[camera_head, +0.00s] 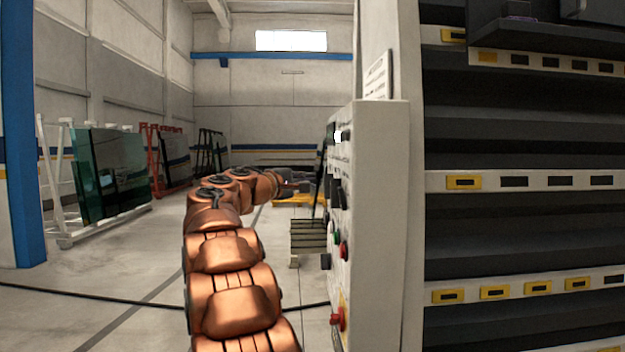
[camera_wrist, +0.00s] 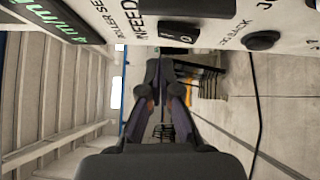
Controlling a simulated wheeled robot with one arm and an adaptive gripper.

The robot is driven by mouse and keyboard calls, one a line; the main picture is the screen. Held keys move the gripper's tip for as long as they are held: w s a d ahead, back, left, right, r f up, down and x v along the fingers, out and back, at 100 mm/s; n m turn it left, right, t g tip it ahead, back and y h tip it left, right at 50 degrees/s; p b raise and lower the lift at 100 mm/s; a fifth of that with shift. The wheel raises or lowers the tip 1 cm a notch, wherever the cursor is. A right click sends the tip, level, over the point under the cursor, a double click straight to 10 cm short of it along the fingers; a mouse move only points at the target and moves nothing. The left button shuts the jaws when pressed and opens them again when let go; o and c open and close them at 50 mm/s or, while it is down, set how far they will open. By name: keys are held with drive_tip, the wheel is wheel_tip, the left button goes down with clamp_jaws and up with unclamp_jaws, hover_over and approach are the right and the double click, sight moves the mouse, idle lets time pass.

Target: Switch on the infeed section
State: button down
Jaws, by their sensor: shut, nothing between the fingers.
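The control panel (camera_head: 341,270) shows edge-on in the head view, on the left face of a grey cabinet. In the wrist view the panel (camera_wrist: 222,12) runs along the top, turned sideways. A black rocker switch (camera_wrist: 178,32) marked 0 and I sits beside the partly cut "INFEED" label (camera_wrist: 123,18). My gripper (camera_wrist: 160,72) is shut and empty, its fingertips below the switch in the picture and apparently apart from it. In the head view my gripper (camera_head: 301,187) is small and dark beside the panel. The switch cannot be made out there.
A black knob (camera_wrist: 262,40) and a display with green digits (camera_wrist: 58,18) flank the switch. Red buttons (camera_head: 338,319) and a green one (camera_head: 337,238) stick out lower on the panel. Dark racking (camera_head: 520,235) stands right of the cabinet (camera_head: 383,200). Open floor lies left.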

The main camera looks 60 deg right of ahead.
drive_tip(key=w+a+r+b, duration=0.1)
drive_tip(key=w+a, duration=0.1)
drive_tip(key=a, duration=0.8)
drive_tip(key=shift+w+a+r, duration=0.3)
drive_tip(key=shift+w, duration=0.1)
drive_tip(key=s+a+f+n+t+y+p, duration=0.1)
drive_tip(key=s+a+f+t+y+p, duration=0.25)
drive_tip(key=a+f, duration=0.85)
drive_tip(key=s+a+f+y+p, duration=0.2)
drive_tip(key=s+a+f+y, duration=0.4)
drive_tip(key=a+f, duration=0.6)
drive_tip(key=s+a+f+y+p, duration=0.1)
drive_tip(key=s+a+f+y, duration=0.2)
drive_tip(key=a, duration=0.4)
drive_tip(key=s+a+f+g+y+p, duration=0.1)
drive_tip(key=s+a+f+y, duration=0.2)
drive_tip(key=s+a+f, duration=0.3)
drive_tip(key=s+a+f+g+y+p, duration=0.1)
drive_tip(key=s+a+f+y, duration=0.2)
drive_tip(key=s+a+f, duration=0.2)
drive_tip(key=s+a, duration=0.2)
drive_tip(key=a, duration=0.2)
